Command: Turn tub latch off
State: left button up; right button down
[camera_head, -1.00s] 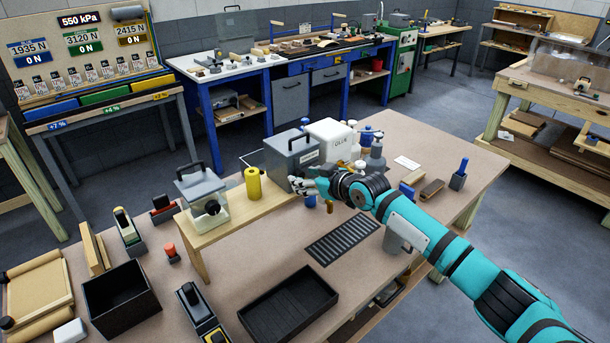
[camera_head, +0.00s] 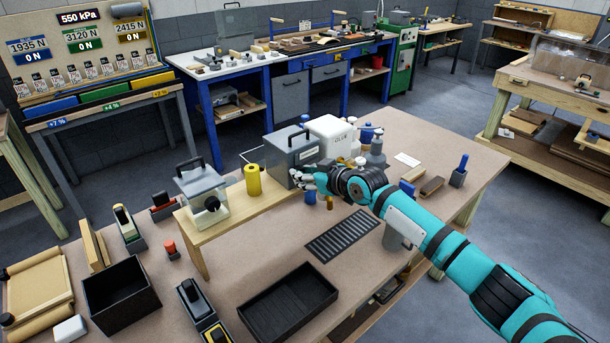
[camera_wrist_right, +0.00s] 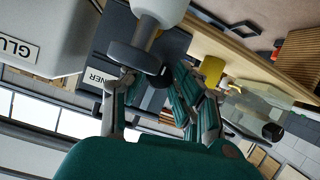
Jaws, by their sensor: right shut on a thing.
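The grey tub (camera_head: 284,168) with a black top handle and a pale label stands on the wooden riser. My right gripper (camera_head: 308,183) is at the tub's front lower right corner, its fingers closed there. In the right wrist view, a dark round knob (camera_wrist_right: 160,77), which looks like the latch, sits between the fingers, against the dark tub (camera_wrist_right: 168,48). Its exact turn angle is hidden by the fingers and by a pale cylinder with a dark disc in front. My left gripper is not in view.
A white glue container (camera_head: 331,137) and a grey bottle (camera_head: 376,155) stand close by on the right. A yellow cylinder (camera_head: 253,180) and a clear box with a black knob (camera_head: 203,190) are to the left. A black tray (camera_head: 289,304) lies in front.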

jog(key=m+y+b, duration=0.1)
jog(key=b, duration=0.2)
jog(key=shift+m+g, duration=0.3)
jog(key=shift+g, duration=0.1)
jog(key=c, duration=1)
grip_release()
jog(key=shift+c, duration=0.2)
jog(key=shift+d, duration=0.1)
jog(key=v, duration=1.2)
jog(key=shift+f, duration=0.15)
